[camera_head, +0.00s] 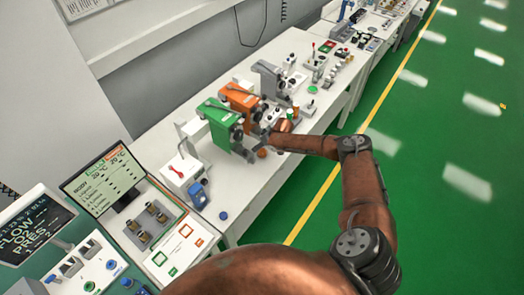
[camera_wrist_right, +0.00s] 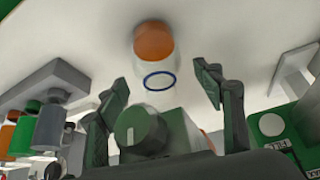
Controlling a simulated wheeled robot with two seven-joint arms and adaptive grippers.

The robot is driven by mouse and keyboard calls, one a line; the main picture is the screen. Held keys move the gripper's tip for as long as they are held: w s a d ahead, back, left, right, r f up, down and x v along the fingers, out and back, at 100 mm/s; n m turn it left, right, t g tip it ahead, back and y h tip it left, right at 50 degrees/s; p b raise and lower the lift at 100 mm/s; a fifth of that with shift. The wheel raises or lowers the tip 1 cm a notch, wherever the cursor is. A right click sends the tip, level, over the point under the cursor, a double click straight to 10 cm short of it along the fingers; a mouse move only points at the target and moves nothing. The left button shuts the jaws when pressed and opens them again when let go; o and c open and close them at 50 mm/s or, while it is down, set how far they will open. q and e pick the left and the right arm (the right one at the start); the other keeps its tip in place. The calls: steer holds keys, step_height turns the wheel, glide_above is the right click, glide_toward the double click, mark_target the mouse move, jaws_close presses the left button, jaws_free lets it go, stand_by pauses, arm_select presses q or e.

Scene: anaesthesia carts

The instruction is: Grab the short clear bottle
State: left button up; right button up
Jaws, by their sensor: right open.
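A short bottle (camera_wrist_right: 156,72) with an orange cap and a pale, clear-looking body with a blue ring shows at the upper middle of the right wrist view. It is ahead of my right gripper (camera_wrist_right: 165,88), between the lines of its two fingers and apart from them. The gripper is open with nothing held. In the head view my right gripper (camera_head: 264,136) is over the white table beside the green device, partly hidden by its own arm. A small orange round top (camera_head: 262,153) shows just below it, probably the same bottle. My left gripper is in neither view.
The green device (camera_head: 222,126) and orange device (camera_head: 240,98) stand close to the gripper. A green knob (camera_wrist_right: 138,129) shows low between the fingers in the wrist view. A small blue cap (camera_head: 223,215) is near the table's front. The white tabletop (camera_head: 240,185) nearby is mostly clear.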

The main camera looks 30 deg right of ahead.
jaws_close()
stand_by(0.6)
